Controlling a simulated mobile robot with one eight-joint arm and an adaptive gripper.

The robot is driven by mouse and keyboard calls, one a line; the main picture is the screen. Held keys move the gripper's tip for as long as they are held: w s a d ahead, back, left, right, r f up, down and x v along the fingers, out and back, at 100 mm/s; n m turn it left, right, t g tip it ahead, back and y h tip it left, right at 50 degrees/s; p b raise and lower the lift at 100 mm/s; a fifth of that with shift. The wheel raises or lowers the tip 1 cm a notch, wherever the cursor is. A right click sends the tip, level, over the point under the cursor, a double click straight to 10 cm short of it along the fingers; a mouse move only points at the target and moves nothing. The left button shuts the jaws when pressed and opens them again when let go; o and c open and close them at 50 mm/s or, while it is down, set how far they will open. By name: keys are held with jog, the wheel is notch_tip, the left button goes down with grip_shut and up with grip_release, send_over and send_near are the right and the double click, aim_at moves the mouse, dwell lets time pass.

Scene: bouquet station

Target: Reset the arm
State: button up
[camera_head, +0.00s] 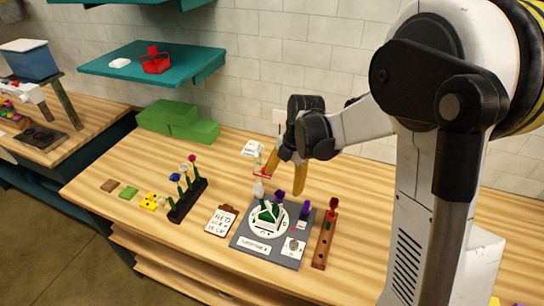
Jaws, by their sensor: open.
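My gripper (286,172) is at the end of my white arm, above the back part of the wooden bench (100,199). Its two tan fingers are spread apart and point down, with nothing held between them. Below and slightly in front of it is a grey board (290,262) with a round white plate and a small green and white bundle (266,213) on it. A white flower (258,190) and purple flowers (305,209) stand around the bundle. I cannot tell whether the fingers clear the flowers in depth.
A black rack (188,203) holds several flowers at the left. A wooden rack (323,245) with a red flower stands right of the board. A clipboard (221,221) lies left of it. Green blocks (178,120) sit at the back, under a teal shelf (150,65) with a red basket (155,64).

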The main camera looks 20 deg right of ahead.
jog(key=shift+s, duration=0.1)
jog(key=s+f+m+t+b, duration=0.2)
jog(key=s+m+t+b, duration=0.1)
jog(key=s+m+b, duration=0.6)
jog(key=s+f+m+t+h+b, duration=0.1)
jog(key=s+f+m+t+b, duration=0.2)
jog(key=s+m+b, duration=0.7)
jog(key=shift+s+a+f+m+h, duration=0.2)
jog(key=shift+a+f+m+h, duration=0.1)
jog(key=shift+m, duration=2.3)
